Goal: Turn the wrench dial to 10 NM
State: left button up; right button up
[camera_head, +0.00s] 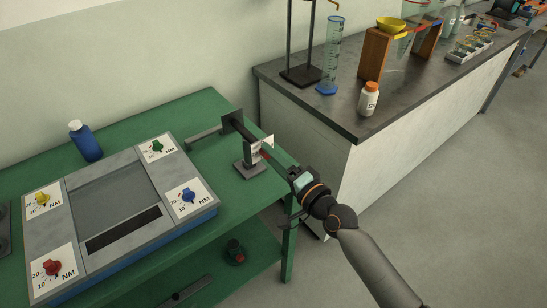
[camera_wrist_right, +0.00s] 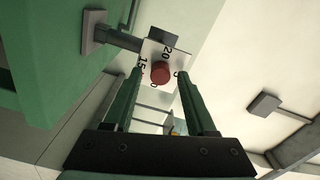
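A red dial knob (camera_wrist_right: 160,72) sits on a white plate (camera_wrist_right: 152,52) with black numbers, 20 and 15 among them, in the right wrist view. Its pointer setting is not readable. In the head view the white plate (camera_head: 268,141) is seen nearly edge-on, by a grey stand (camera_head: 249,172) at the green bench's right end. My right gripper (camera_wrist_right: 161,76) is open, its two fingers on either side of the knob, with gaps visible on both sides. In the head view the right gripper (camera_head: 268,154) reaches the plate from the lower right. My left gripper is out of view.
A panel (camera_head: 107,158) with green, yellow, blue and red dials marked NM lies on the green bench (camera_head: 206,107), beside a blue bottle (camera_head: 86,141). A dark-topped counter (camera_head: 330,115) with glassware and a white bottle (camera_head: 368,99) stands right of the bench.

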jog(key=v, duration=1.2)
jog(key=shift+s+d+b, duration=0.15)
jog(key=shift+s+b, duration=0.05)
jog(key=shift+b, duration=0.1)
jog(key=s+d+f+n+g+h, duration=0.2)
jog(key=s+d+f+n+h, duration=0.2)
jog(key=s+f, duration=0.4)
jog(key=s+d+f+n+g+h+p, duration=0.1)
jog(key=s+d+f+n+g+h, duration=0.2)
jog(key=s+f, duration=0.6)
notch_tip(320, 180, down, 6)
jog(key=d+n+h, duration=0.1)
jog(key=n, duration=0.1)
jog(key=shift+d+f+n+p, duration=0.2)
jog(key=shift+n+p, duration=0.1)
jog(key=shift+n, duration=0.1)
jog(key=shift+a, duration=0.1)
